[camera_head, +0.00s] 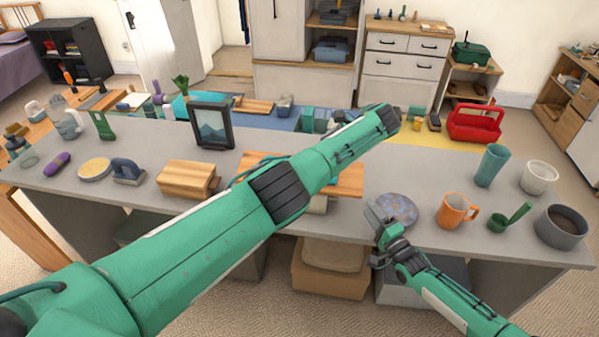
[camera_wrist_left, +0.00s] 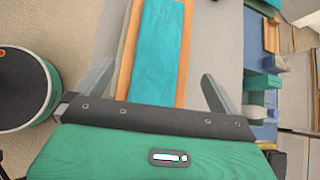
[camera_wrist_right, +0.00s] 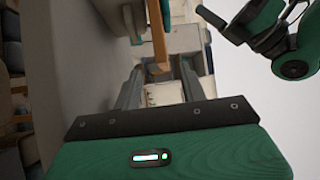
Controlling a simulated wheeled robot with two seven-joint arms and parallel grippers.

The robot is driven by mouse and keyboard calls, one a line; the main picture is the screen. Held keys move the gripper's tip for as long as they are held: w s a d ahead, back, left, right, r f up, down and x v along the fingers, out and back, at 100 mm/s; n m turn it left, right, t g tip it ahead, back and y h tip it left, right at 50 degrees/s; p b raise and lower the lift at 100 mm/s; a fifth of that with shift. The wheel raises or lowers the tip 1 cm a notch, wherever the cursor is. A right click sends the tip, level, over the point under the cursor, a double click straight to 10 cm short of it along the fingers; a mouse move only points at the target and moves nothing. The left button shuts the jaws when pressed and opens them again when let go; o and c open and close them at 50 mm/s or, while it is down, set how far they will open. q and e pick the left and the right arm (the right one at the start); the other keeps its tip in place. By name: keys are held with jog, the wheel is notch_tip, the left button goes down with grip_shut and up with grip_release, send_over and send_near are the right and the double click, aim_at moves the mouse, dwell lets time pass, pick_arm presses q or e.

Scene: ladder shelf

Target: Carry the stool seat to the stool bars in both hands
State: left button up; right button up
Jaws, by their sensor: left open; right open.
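A long board with a teal top and wooden edges (camera_wrist_left: 158,50), seemingly the stool seat, runs between the spread fingers of my left gripper (camera_wrist_left: 155,95) in the left wrist view. The fingers do not close on it. In the head view its orange wood (camera_head: 348,178) shows at the table's near edge, mostly behind my left arm; my left fingers are hidden there. My right gripper (camera_head: 377,237) is open and empty at the near edge, beside a speckled plate. In the right wrist view a wooden strip (camera_wrist_right: 158,50) shows beyond its fingers. I cannot pick out the stool bars.
The grey table (camera_head: 300,150) also holds an orange mug (camera_head: 456,211), a grey pot (camera_head: 562,226), a teal cup (camera_head: 491,165), a wooden block (camera_head: 187,180) and a picture frame (camera_head: 211,125). A cardboard box (camera_head: 325,280) stands beneath. A red toolbox (camera_head: 475,122) is behind.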

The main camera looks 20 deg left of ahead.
aim_at(353, 184)
pick_arm(q)
jog(key=x, duration=1)
jog(key=shift+s+a+f, duration=0.1)
jog(key=shift+f, duration=0.1)
pick_arm(e)
jog(key=x, duration=1)
jog(key=shift+w+a, duration=0.1)
jog(key=shift+a, duration=0.05)
pick_arm(q)
jog(key=c, duration=1)
pick_arm(e)
grip_shut()
pick_arm(q)
jog(key=c, duration=0.5)
jog(key=shift+r, duration=0.1)
pick_arm(e)
jog(key=shift+r, duration=0.1)
